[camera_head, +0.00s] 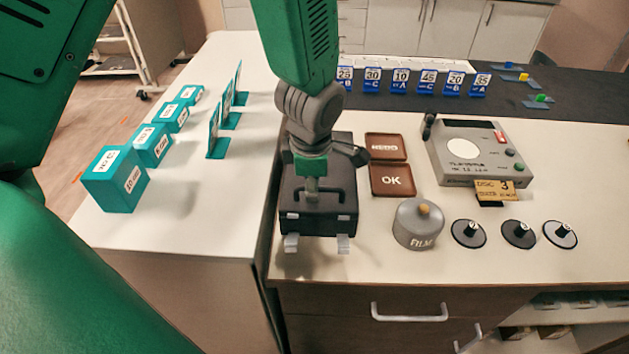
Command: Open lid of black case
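The black case (340,223) stands on the left end of the white counter. Its lid looks shut, with a dark handle on it. Two light grey latches (291,243) stick out low at its front edge; they look swung down. My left gripper (312,190) points down over the middle of the case, at the handle. Its wrist and fingers hide much of the lid and the back of the case. I cannot tell whether the fingers touch the handle or hold it. My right gripper is not in view.
Right of the case are two brown trays (391,180), a grey film canister (418,225), several black knobbed discs (468,233) and a grey device (480,150). Teal boxes (115,180) stand on the left counter. Blue number cards (400,80) line the back. The counter's front edge lies close before the case.

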